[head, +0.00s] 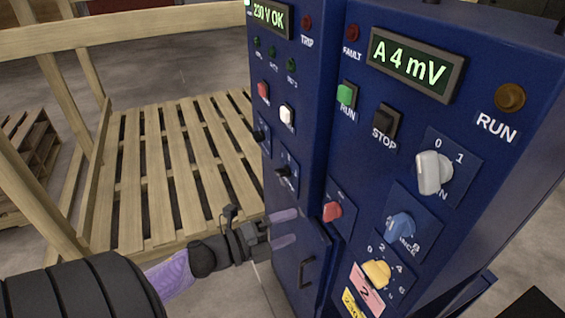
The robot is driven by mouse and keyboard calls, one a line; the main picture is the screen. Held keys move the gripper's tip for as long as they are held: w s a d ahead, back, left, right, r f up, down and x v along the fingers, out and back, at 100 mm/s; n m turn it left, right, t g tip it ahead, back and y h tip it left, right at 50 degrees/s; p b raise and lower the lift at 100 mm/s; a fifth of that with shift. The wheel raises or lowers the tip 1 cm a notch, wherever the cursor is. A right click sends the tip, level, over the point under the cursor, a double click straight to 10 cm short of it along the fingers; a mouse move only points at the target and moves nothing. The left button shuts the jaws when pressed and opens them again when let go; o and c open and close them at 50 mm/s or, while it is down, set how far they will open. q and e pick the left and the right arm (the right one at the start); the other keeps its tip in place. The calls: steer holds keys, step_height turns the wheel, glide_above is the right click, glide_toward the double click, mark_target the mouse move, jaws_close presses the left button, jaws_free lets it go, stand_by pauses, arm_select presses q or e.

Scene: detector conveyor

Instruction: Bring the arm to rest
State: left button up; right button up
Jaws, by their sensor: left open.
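My left arm comes in from the lower left. Its gripper (285,228) is open and empty, with its two purple fingers apart. It is in front of the lower part of the blue control cabinet (300,253), left of a red knob (332,211). I cannot tell whether the fingertips touch the cabinet. My right gripper is not in view.
The cabinet's right panel carries a display reading "A 4 mV" (411,65), a green RUN button (347,94), a black STOP button (385,122) and white (433,172), blue (400,226) and yellow (377,272) knobs. A wooden pallet (170,170) with rails stands at left.

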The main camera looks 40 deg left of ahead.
arm_select(q)
steer(key=shift+s+a, duration=0.25)
steer(key=shift+s, duration=0.3)
steer(key=s+f+n+g+y+b, duration=0.1)
steer(key=s+f+n+g+y, duration=0.3)
steer(key=f, duration=0.5)
steer(key=s+f+n+g+y, duration=0.1)
steer(key=s+f+n, duration=0.4)
steer(key=f, duration=0.4)
steer(key=s+f+n+g+y+b, duration=0.1)
steer(key=s+f+n+g+y, duration=0.2)
steer(key=f+n, duration=0.45)
steer(key=s+d+f+n+g, duration=0.1)
steer(key=s+d+f+g, duration=0.3)
steer(key=s, duration=0.4)
steer(key=s+d+f+n+g, duration=0.2)
steer(key=s+d+f+g, duration=0.2)
steer(key=s, duration=0.5)
step_height(320, 180, down, 4)
steer(key=shift+s+d+r+h, duration=0.25)
steer(key=shift+d+h, duration=0.15)
steer(key=shift+d, duration=0.8)
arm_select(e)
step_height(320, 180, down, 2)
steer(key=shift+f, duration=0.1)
